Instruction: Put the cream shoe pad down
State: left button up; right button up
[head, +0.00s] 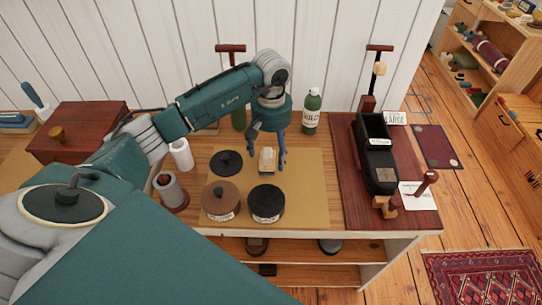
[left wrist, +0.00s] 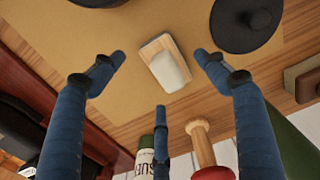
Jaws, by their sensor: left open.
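The cream shoe pad (head: 267,160), a small block with a pale top and a wooden edge, appears to lie on the tan mat (head: 307,185) behind the round tins. It also shows in the left wrist view (left wrist: 168,68), at the upper middle. My left gripper (head: 267,152) points down over the pad. Its blue fingers are spread open on either side of the pad, and in the left wrist view gaps show between fingers and pad. My right gripper is in neither view.
A brown tin (head: 221,200) and a black tin (head: 266,203) stand in front of the pad, with a black lid (head: 226,163) to its left. A green bottle (head: 311,112) stands behind. The mat's right part is clear.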

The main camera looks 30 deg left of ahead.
aim_at(271, 153)
pick_arm(q)
notch_tip(271, 153, up, 10)
jog(key=b, duration=0.1)
jog(key=shift+f+b, duration=0.15)
jog(key=shift+b, duration=0.25)
